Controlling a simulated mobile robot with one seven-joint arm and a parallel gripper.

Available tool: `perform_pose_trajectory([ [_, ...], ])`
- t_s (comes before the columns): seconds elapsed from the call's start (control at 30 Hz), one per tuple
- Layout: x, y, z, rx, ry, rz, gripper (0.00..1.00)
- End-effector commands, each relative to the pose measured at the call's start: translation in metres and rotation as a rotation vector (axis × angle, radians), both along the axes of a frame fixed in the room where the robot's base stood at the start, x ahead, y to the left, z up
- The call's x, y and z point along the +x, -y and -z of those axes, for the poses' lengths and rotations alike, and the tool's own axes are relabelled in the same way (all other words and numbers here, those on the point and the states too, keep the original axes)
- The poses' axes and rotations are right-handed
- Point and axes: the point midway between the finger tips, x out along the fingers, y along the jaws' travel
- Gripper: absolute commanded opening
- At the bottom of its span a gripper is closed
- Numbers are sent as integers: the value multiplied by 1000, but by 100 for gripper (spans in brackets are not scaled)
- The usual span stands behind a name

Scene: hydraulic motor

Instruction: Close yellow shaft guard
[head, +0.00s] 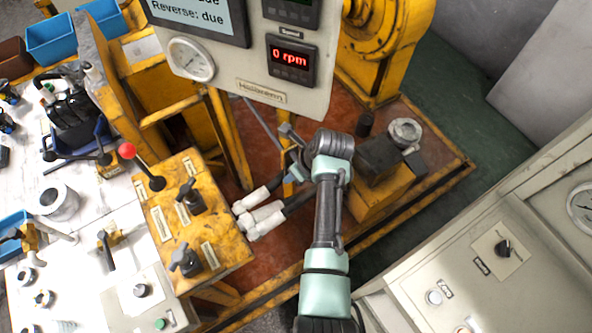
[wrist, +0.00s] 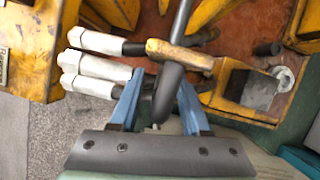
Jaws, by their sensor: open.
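A large yellow housing (head: 385,50) stands at the upper right of the head view, partly behind the panel. I cannot tell whether it is the shaft guard. My gripper (head: 292,168) is over the reddish machine base in the head view, partly hidden by my arm. In the wrist view my gripper (wrist: 160,97) has its two blue fingers apart. A dark curved rod (wrist: 171,85) shows between them, and a worn yellow bar (wrist: 180,53) crosses beyond it. I see no clear contact, and cannot tell whether the bar belongs to the guard.
White-sleeved hose ends (head: 260,218) lie left of my arm, beside a yellow valve box (head: 210,255) with a red-knobbed lever (head: 127,151). The display panel (head: 245,80) hangs above. A grey control cabinet (head: 500,270) stands at the right.

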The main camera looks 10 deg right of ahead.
Motion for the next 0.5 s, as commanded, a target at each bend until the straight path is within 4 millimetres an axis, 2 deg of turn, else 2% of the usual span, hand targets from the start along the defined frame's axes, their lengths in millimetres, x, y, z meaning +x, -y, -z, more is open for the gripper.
perform_pose_trajectory([
  [0.27,-1,0,-1,0,-1,0,47],
  [0.5,-9,6,-24,0,0,1,47],
])
